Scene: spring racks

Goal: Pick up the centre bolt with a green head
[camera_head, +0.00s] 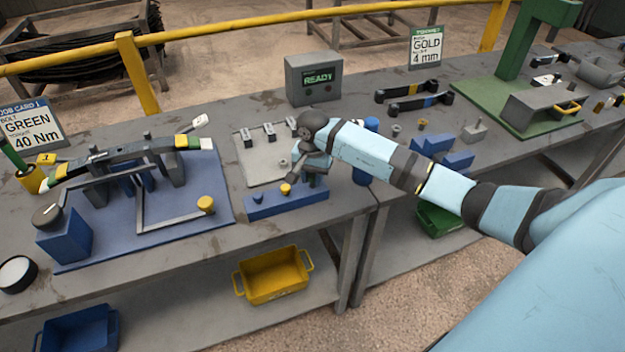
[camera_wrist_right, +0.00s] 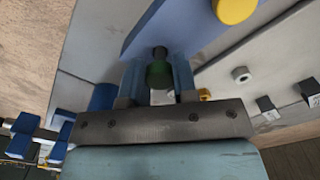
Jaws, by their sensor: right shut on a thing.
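My right gripper (camera_head: 309,180) is over the right end of a blue bolt block (camera_head: 275,205) on the bench. In the right wrist view its fingers (camera_wrist_right: 159,78) are closed around the green head of a bolt (camera_wrist_right: 159,74). A dark piece, perhaps its shank, shows just beyond the head. The blue block also shows in the wrist view (camera_wrist_right: 190,28), behind the green head. I cannot tell whether the bolt still sits in the block. A yellow-headed bolt (camera_head: 286,189) and a blue-headed one (camera_head: 258,197) stand in the block. My left gripper is out of view.
A grey plate with clips (camera_head: 250,172) lies behind the block. A blue fixture base (camera_head: 190,235) with a leaf spring is left. A blue cylinder (camera_head: 366,150) stands close right of the gripper. A READY box (camera_head: 313,79) stands behind. A yellow bin (camera_head: 272,277) sits below.

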